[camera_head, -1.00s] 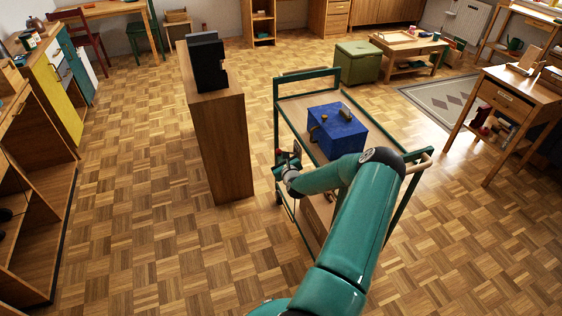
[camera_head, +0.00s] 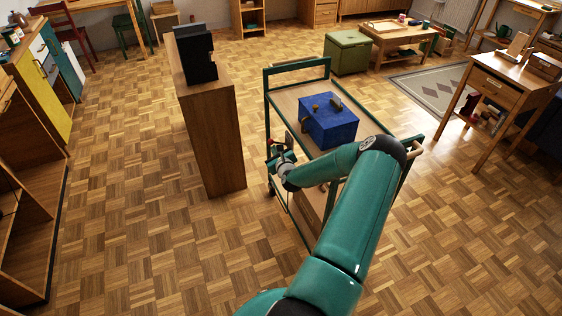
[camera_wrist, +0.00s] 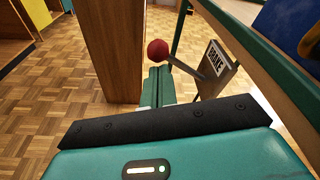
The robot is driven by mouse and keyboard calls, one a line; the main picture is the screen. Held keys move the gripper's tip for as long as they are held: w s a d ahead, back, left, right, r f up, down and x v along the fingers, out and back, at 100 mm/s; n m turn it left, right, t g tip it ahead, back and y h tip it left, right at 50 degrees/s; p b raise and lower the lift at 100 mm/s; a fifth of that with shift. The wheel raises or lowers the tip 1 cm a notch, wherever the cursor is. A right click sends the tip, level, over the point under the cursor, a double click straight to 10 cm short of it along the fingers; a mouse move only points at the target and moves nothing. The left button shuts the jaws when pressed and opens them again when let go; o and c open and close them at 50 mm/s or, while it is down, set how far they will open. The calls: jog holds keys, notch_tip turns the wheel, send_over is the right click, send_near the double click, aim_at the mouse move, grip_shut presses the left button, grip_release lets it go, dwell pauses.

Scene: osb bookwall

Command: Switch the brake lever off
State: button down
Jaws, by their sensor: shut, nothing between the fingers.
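The brake lever is a thin rod with a red ball knob (camera_wrist: 158,50), coming from a plate marked BRAKE (camera_wrist: 217,60) on the side of the green-framed cart (camera_wrist: 262,62). The rod slants up and left from the plate to the knob. My gripper (camera_wrist: 158,72) is shut and empty, its teal fingers pointing at the knob from just below it in the wrist view. I cannot tell whether the fingertips touch the knob. In the head view my gripper (camera_head: 279,152) is at the cart's left side, where the lever is too small to make out clearly.
A blue box (camera_head: 328,125) with fittings on top stands on the cart's upper shelf. A narrow wooden cabinet (camera_head: 212,135) bearing a black object (camera_head: 196,55) stands close left of the cart. Parquet floor (camera_head: 130,200) is clear farther left.

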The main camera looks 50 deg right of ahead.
jog(key=v, duration=1.1)
jog(key=shift+s+a, duration=0.2)
jog(key=shift+a, duration=0.05)
jog(key=w+a+r+n+g+y, duration=0.25)
jog(key=w+a+r+n, duration=0.2)
jog(key=a+n, duration=0.4)
jog(key=w+a+r+n+g+y, duration=0.2)
jog(key=w+a+r+n+y, duration=0.25)
jog(key=a+n, duration=0.4)
jog(key=s+a+r+n+g+h, duration=0.1)
jog(key=s+a+r+n+g, duration=0.15)
jog(key=a+r+n, duration=1.1)
jog(key=s+a+r+n+y, duration=0.1)
jog(key=s+a+r+n, duration=0.3)
jog(key=s+a+r, duration=0.2)
jog(key=s+a+r+n+y, duration=0.2)
jog(key=s+a+r+n, duration=0.2)
jog(key=s+a, duration=0.6)
notch_tip(320, 180, up, 3)
jog(key=shift+s+a+f, duration=0.25)
jog(key=shift+s+a, duration=0.05)
jog(key=shift+s, duration=0.15)
